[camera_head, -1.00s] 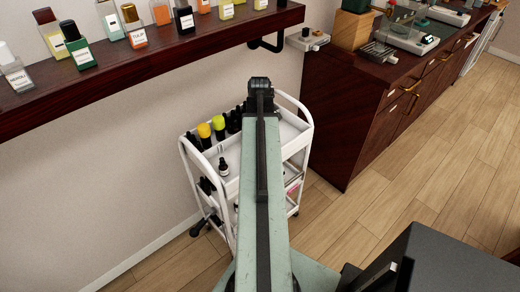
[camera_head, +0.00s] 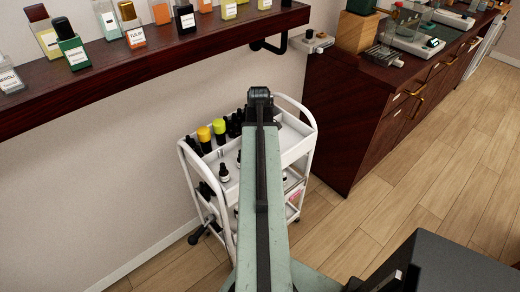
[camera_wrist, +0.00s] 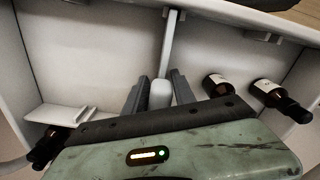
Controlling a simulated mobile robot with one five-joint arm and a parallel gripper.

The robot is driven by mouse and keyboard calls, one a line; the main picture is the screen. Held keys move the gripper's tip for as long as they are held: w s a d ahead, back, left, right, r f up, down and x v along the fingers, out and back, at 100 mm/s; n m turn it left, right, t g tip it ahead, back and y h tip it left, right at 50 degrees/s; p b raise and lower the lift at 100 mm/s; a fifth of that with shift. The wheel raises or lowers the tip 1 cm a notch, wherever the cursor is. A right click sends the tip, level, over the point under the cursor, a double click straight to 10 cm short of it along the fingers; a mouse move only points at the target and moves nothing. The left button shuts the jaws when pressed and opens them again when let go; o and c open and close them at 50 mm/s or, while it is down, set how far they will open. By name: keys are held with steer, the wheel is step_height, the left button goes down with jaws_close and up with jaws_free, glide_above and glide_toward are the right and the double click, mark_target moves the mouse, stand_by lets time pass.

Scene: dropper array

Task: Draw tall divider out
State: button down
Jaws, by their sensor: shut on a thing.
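In the head view my arm reaches over the white cart (camera_head: 305,147), and my fingers and the divider are hidden behind the arm.
Dark bottles lie right of my gripper (camera_wrist: 215,85) (camera_wrist: 270,92). A low white stepped piece (camera_wrist: 60,113) is on the left. The cart top holds yellow-capped (camera_head: 204,135) and dark bottles. A wooden shelf (camera_head: 150,62) is above left, a dark cabinet (camera_head: 350,120) right.

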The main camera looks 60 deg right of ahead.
steer(key=shift+r+p, duration=0.7)
steer(key=shift+p, duration=0.05)
steer(key=shift+r+p, duration=3.4)
steer(key=shift+r, duration=0.05)
steer(key=shift+f, duration=0.1)
